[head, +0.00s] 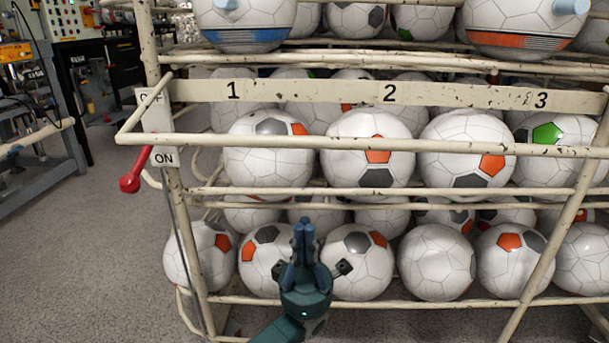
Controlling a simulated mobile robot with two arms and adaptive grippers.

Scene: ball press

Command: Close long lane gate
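The long lane gate appears to be the cream tube bar (260,141) that runs across the front of the ball rack, below the plate numbered 1, 2 and 3 (390,92). Its left end sticks out past the rack post and bends back to the frame. White balls (368,150) with orange and grey patches sit behind it. My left gripper (304,232) is low in front of the bottom row of balls, below the bar and apart from it. Its blue fingers point up and look closed together, with nothing seen between them. My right gripper is not in view.
More balls fill the upper shelf and bottom row (436,262). A workbench (35,130) stands at far left. Grey floor (90,250) is clear left of the rack.

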